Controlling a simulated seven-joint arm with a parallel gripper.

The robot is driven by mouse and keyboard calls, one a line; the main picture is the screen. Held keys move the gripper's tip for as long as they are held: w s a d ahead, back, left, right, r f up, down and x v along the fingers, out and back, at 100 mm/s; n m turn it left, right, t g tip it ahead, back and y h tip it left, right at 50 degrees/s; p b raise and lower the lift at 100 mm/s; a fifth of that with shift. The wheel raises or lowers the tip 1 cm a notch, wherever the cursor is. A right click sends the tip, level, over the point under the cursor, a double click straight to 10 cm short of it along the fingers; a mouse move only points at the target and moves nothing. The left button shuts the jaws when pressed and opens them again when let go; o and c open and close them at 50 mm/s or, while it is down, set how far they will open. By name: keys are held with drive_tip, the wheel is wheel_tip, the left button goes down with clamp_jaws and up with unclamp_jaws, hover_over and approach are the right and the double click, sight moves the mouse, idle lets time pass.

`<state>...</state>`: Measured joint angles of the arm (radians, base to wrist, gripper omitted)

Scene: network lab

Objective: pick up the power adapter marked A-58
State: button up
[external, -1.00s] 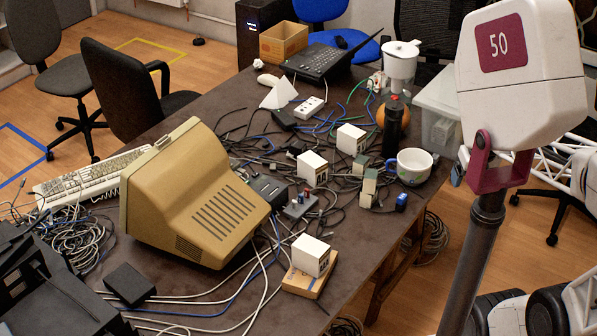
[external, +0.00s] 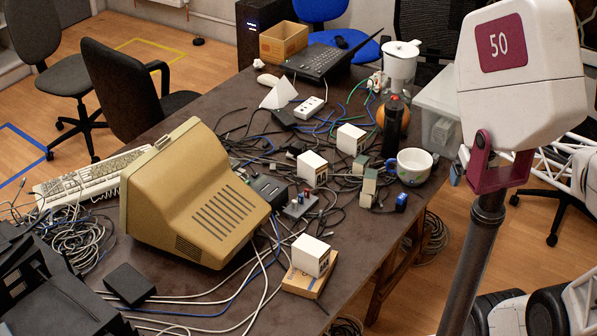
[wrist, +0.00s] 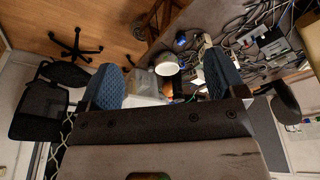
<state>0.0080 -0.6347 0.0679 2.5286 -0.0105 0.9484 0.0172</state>
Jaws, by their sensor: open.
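Several white, boxy adapters lie on the dark table in the external view. One is at the back (external: 351,139), one is in the middle among cables (external: 313,168), and one sits on a small cardboard box at the front (external: 311,254). Smaller grey-green blocks (external: 369,184) stand near the mug. No A-58 marking is legible, so I cannot tell which adapter carries it. My gripper (wrist: 163,80) shows in the wrist view with its two blue-padded fingers wide apart and nothing held between them. The table objects lie beyond the fingers, apart from them. The fingers are not visible in the external view.
A tan monitor (external: 195,200) fills the table's left middle. A white mug (external: 410,167) stands near the right edge, beside a dark bottle-like cylinder (external: 394,127). It also shows in the wrist view (wrist: 167,65). Loose cables cover the centre.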

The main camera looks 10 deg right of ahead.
drive_tip(key=w+v, duration=0.1)
drive_tip(key=v, duration=0.4)
drive_tip(key=w+a+r+n+h, duration=0.1)
drive_tip(key=w+r+n+h, duration=0.2)
drive_tip(key=w, duration=0.6)
drive_tip(key=w+a+r+n, duration=0.1)
drive_tip(key=w+r+n, duration=0.1)
drive_tip(key=w+n, duration=0.5)
drive_tip(key=n+t+h, duration=0.6)
drive_tip(key=n+t, duration=0.2)
drive_tip(key=n, duration=1)
hover_over(294, 148)
drive_tip(key=s+a, duration=0.3)
drive_tip(key=s, duration=0.1)
wheel_tip(294, 148, down, 5)
wheel_tip(294, 148, down, 37)
drive_tip(key=shift+w+a+r, duration=0.1)
drive_tip(key=shift+r, duration=0.1)
drive_tip(key=shift+f, duration=0.5)
drive_tip(key=shift+x, duration=1.25)
